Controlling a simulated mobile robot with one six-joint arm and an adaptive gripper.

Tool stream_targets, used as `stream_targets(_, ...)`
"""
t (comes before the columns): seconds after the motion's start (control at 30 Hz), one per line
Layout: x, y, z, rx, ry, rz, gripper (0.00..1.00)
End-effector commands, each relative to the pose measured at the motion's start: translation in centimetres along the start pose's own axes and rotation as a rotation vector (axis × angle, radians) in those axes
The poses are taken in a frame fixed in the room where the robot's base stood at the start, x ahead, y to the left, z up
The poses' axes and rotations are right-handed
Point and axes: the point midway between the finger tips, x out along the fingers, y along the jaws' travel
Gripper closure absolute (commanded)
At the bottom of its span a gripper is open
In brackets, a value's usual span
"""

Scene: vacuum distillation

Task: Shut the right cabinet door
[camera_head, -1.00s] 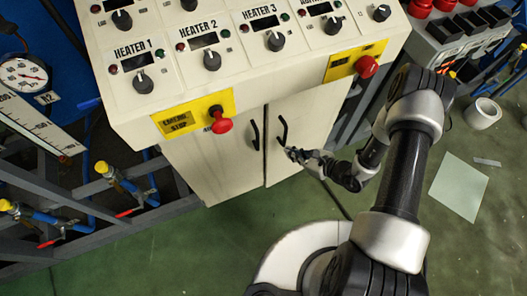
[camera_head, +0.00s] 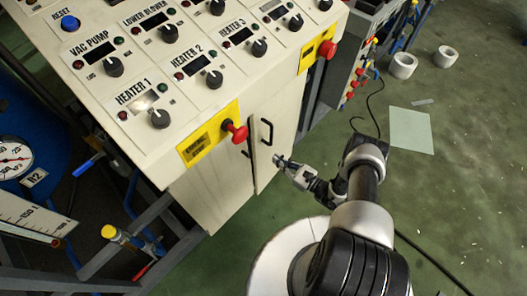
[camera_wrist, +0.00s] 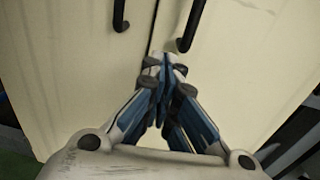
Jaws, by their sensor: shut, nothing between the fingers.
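The right cabinet door (camera_head: 284,130) is a cream panel with a black bar handle (camera_head: 267,131), below the control console. In the wrist view the right door (camera_wrist: 245,60) fills the right side, with its handle (camera_wrist: 192,25) at the top. A narrow dark seam separates it from the left door (camera_wrist: 65,65); I cannot tell whether it is fully flush. My gripper (camera_head: 279,161) is shut and empty, just below and right of the right handle. In the wrist view its fingertips (camera_wrist: 165,65) are at the seam, below the handles; contact is unclear.
The console (camera_head: 185,60) overhangs the doors, with a red emergency stop button (camera_head: 236,131) sticking out in front. Pipes and a gauge (camera_head: 14,158) are at the left.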

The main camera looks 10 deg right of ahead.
Motion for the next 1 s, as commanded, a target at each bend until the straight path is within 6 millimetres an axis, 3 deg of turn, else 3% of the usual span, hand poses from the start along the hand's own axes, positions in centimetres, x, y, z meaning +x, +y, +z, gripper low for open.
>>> stream_targets(0.2, 4.5, 0.1, -0.1, -0.003, -0.001, 0.004, 1.00)
stream_targets(0.4, 6.8, 0.0, 0.0, -0.001, 0.000, 0.001, 1.00)
stream_targets(0.87, 7.4, -0.1, 0.0, -0.001, 0.000, -0.001, 1.00)
stream_targets(1.0, 8.7, 0.0, -0.1, -0.002, -0.001, 0.004, 1.00)
